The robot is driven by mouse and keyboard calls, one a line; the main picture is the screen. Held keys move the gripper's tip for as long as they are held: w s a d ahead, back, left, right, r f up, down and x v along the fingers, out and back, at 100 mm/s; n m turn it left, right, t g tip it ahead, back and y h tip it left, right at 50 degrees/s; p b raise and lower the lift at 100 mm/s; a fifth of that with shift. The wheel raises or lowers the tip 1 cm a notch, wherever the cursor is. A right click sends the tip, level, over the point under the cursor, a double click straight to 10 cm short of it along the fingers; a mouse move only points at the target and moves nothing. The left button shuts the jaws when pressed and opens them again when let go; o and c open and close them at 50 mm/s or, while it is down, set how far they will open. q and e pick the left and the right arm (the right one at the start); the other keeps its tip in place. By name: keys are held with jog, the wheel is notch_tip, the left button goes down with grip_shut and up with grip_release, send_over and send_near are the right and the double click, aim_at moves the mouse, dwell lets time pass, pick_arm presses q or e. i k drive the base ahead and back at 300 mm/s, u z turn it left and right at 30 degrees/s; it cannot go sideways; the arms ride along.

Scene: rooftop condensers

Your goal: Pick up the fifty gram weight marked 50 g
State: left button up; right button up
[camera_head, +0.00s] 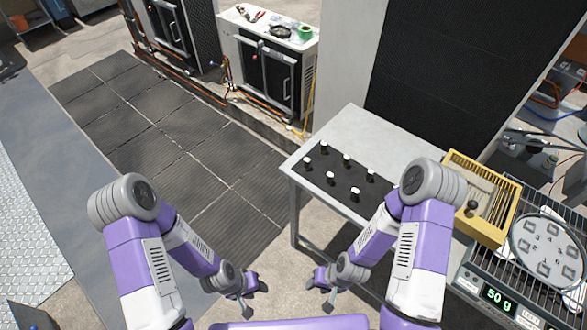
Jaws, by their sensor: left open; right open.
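Several small dark pieces with white tops stand on a black mat (342,173) on the grey table. They include a far-left one (323,148), a near-left one (307,162) and a front one (355,194). Their markings are too small to read, so I cannot tell which, if any, is the 50 g weight. My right gripper (320,294) is open and empty beside the table's near side. My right forearm hides the mat's right end.
The table (353,123) has a bare far part. A yellow tray (482,190) with a dark knob stands at the right. A round plate with numbered squares (548,247) lies beside it on a wire rack. Condenser units with pipes stand behind, and dark floor mats (180,140) lie left.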

aim_at(324, 144)
jog(key=z, duration=0.35)
jog(key=k, duration=0.35)
jog(key=u, duration=1.35)
jog(key=i, duration=1.2)
jog(key=z, duration=0.7)
